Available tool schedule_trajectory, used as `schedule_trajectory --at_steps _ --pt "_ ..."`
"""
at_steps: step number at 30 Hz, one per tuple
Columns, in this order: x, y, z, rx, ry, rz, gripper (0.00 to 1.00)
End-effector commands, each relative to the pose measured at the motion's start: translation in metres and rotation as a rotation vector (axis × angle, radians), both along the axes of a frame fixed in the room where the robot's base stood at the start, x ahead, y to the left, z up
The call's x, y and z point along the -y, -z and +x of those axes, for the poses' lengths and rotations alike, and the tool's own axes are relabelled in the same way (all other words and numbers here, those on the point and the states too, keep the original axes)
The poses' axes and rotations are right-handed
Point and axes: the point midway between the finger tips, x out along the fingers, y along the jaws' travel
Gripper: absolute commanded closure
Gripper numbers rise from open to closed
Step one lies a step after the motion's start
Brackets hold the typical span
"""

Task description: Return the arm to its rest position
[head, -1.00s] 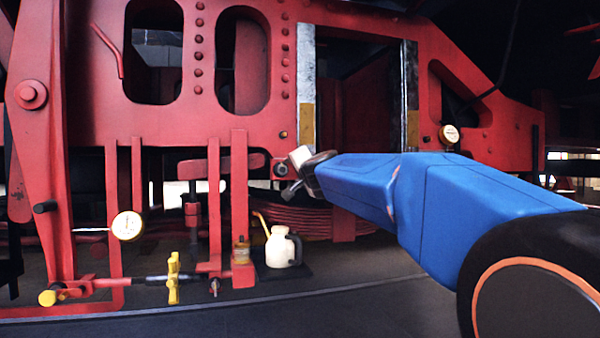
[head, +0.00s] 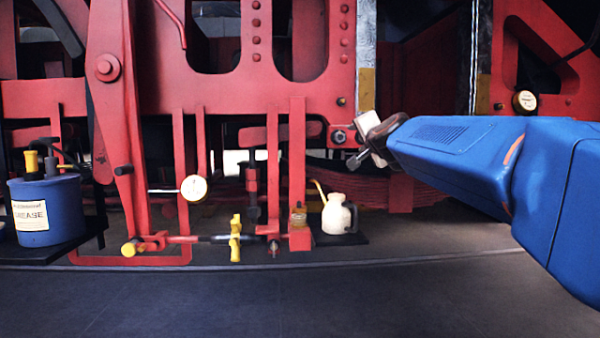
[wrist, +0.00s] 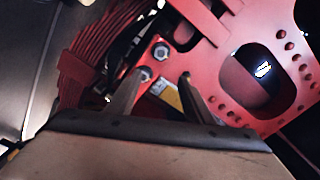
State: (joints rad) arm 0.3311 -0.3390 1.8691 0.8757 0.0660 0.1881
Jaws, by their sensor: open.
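My blue arm (head: 455,150) reaches in from the right of the head view, bent, with its end pointing left. My gripper (head: 362,145) is at that end, in front of the red locomotive frame (head: 225,90) and above and right of the cream oil can (head: 337,215). In the wrist view its two fingers (wrist: 162,82) stand apart with nothing between them.
A blue grease bucket (head: 46,210) stands on a dark shelf at the left. A dial gauge (head: 194,188) and a rod with a yellow turning piece (head: 236,238) are low on the frame. Another gauge (head: 524,101) is behind my arm. The front floor (head: 300,300) is clear.

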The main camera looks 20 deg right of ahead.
Motion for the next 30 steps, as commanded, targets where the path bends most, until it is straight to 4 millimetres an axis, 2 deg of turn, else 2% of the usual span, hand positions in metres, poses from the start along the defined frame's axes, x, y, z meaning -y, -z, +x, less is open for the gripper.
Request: schedule_trajectory --at_steps 4,6,8,11,15,21,24,30 --pt "-0.003 0.003 -0.001 -0.006 -0.007 -0.004 0.53" --pt "-0.012 0.011 -0.004 -0.028 -0.027 -0.02 0.53" --pt "-0.026 0.024 -0.009 -0.064 -0.06 -0.046 0.53" --pt "-0.058 0.059 -0.023 -0.156 -0.141 -0.109 0.53" --pt "-0.107 0.124 -0.056 -0.315 -0.275 -0.22 0.53" --pt "-0.157 0.219 -0.117 -0.544 -0.453 -0.375 0.53" --pt "-0.174 0.266 -0.153 -0.657 -0.535 -0.453 0.53" --pt "-0.191 0.358 -0.234 -0.888 -0.689 -0.609 0.53"
